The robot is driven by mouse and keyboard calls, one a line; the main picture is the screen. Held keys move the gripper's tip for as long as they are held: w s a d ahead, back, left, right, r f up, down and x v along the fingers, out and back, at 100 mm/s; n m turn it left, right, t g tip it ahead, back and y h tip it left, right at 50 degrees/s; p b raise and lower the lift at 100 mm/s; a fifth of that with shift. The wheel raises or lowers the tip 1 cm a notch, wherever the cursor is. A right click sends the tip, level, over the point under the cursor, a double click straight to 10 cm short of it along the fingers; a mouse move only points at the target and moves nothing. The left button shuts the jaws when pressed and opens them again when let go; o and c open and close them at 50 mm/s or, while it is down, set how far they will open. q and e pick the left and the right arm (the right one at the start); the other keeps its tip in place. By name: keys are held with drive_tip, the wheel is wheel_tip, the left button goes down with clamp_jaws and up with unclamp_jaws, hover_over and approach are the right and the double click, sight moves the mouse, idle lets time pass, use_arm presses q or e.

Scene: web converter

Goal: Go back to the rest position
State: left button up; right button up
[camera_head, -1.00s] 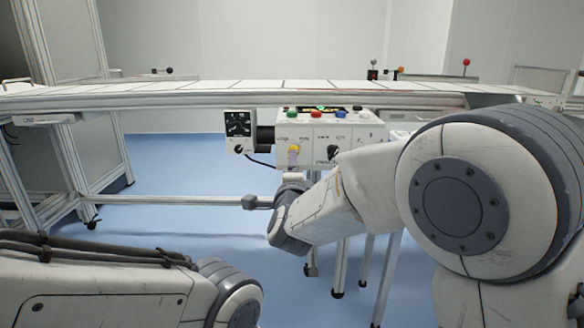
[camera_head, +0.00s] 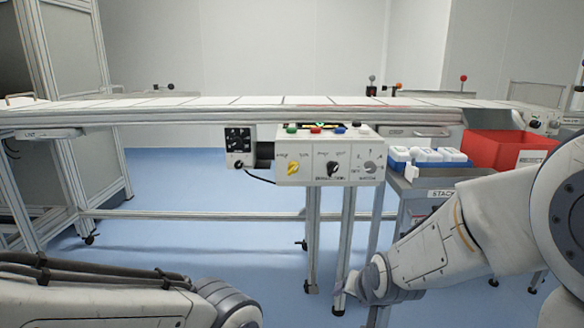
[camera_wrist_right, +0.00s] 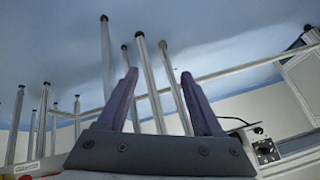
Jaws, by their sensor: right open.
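My right arm reaches in from the right in the head view and bends down to my right gripper (camera_head: 345,294), low in front of the table legs. In the wrist view its two purple fingers (camera_wrist_right: 160,76) stand apart with nothing between them, so it is open and empty. The white control box (camera_head: 328,158) under the conveyor is well above and left of the gripper, not touched. Its yellow knob (camera_head: 293,169) is turned at a slant. My left arm shows at the lower left, but its gripper is out of view.
The conveyor table (camera_head: 230,116) runs across the view. A red bin (camera_head: 493,152) and a blue tray of white items (camera_head: 428,157) stand at the right, near my right arm. Table legs (camera_head: 312,240) are behind the gripper. The blue floor at the middle left is clear.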

drive_tip(key=s+d+f+n+g+h, duration=0.1)
drive_tip(key=s+d+f+n+g, duration=0.15)
drive_tip(key=s, duration=0.25)
drive_tip(key=s+d+f+n+g, duration=0.1)
drive_tip(key=s+d+f+g, duration=0.15)
drive_tip(key=s, duration=0.35)
drive_tip(key=s+a+r+n+g+y+p, duration=0.1)
drive_tip(key=s+a+r+n+g+p, duration=0.1)
drive_tip(key=s+a+r+n+p, duration=0.95)
wheel_tip(320, 180, up, 41)
drive_tip(key=s+a+m+p, duration=0.1)
drive_tip(key=s+m+p, duration=0.1)
drive_tip(key=p, duration=3.2)
drive_tip(key=shift+s+a+f+m, duration=0.2)
drive_tip(key=shift+s+a+m, duration=0.05)
drive_tip(key=shift+m, duration=0.65)
drive_tip(key=shift+c, duration=0.3)
